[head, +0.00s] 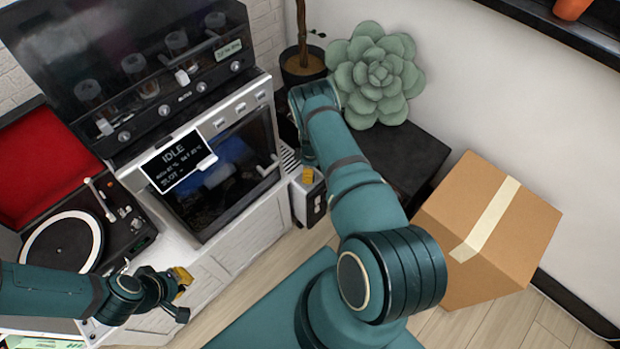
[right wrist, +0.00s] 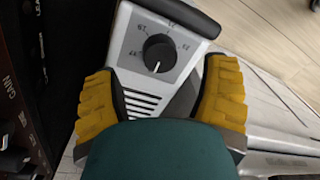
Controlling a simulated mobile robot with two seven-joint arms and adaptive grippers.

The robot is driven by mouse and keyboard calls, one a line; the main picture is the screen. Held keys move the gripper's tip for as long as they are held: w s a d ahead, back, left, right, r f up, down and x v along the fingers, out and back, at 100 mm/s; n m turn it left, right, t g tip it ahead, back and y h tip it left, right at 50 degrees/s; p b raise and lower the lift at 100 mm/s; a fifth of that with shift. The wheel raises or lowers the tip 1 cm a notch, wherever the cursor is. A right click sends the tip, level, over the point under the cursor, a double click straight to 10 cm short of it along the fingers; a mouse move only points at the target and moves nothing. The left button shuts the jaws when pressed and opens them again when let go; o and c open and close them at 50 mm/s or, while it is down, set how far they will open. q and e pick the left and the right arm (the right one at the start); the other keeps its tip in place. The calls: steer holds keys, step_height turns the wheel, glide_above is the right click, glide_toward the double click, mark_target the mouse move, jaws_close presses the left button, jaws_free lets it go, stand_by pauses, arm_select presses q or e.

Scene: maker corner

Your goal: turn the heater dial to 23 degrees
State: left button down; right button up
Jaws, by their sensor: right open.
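The heater (head: 308,200) is a small pale unit with dark sides beside the white cabinet; my right arm partly hides it in the head view. The right wrist view shows its grey panel with a black round dial (right wrist: 158,53). The dial's white pointer mark faces the bottom of that picture.
A black machine with a display reading IDLE (head: 178,160) stands left of the heater. A turntable (head: 65,245) is at far left. A potted plant (head: 302,65) and a green succulent cushion (head: 377,75) are behind. A cardboard box (head: 525,215) stands right. Some wooden floor is clear.

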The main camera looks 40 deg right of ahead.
steer(key=shift+s+f+b, duration=0.1)
steer(key=shift+f+b, duration=0.4)
steer(key=shift+f, duration=1.65)
steer(key=c, duration=1.2)
